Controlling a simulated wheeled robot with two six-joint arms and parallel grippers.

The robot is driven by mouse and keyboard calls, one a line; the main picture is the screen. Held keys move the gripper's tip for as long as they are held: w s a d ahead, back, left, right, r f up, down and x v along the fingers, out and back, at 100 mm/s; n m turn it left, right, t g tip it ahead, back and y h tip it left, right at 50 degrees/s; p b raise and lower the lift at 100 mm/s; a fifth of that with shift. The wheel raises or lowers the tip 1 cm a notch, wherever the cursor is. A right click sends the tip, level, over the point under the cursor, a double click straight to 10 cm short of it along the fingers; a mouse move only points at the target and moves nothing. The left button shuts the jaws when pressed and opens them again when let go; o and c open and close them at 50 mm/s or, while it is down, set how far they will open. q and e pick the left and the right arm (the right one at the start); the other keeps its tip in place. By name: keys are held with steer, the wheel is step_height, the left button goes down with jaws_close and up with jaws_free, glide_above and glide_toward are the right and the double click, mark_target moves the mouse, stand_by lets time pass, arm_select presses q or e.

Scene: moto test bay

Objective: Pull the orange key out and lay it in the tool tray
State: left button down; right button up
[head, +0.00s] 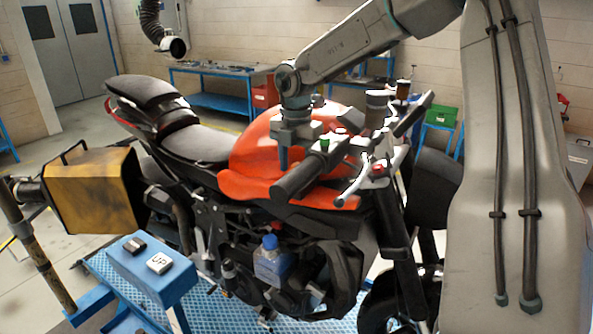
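My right arm comes in from the upper right, and its gripper (283,165) points down just above the motorcycle's orange tank (262,150), behind the near handlebar grip (298,178). Its fingers appear as one dark narrow shape, and I cannot tell whether they are apart or hold anything. I cannot make out the orange key; the wrist and handlebar parts crowd the area around the gripper. I cannot identify the tool tray for certain. My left gripper is not in view.
The motorcycle's black seat (200,143) extends to the left. A blue stand (150,285) with two small button boxes is at the lower left, near a yellow-black box (92,192). A blue bottle (270,262) is by the engine. A blue bench (220,102) stands behind.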

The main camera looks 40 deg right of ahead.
mark_target(296, 164)
steer(key=shift+b, duration=0.4)
jaws_close()
steer(key=shift+r, duration=0.2)
steer(key=shift+r+p, duration=0.8)
steer(key=shift+r, duration=2.05)
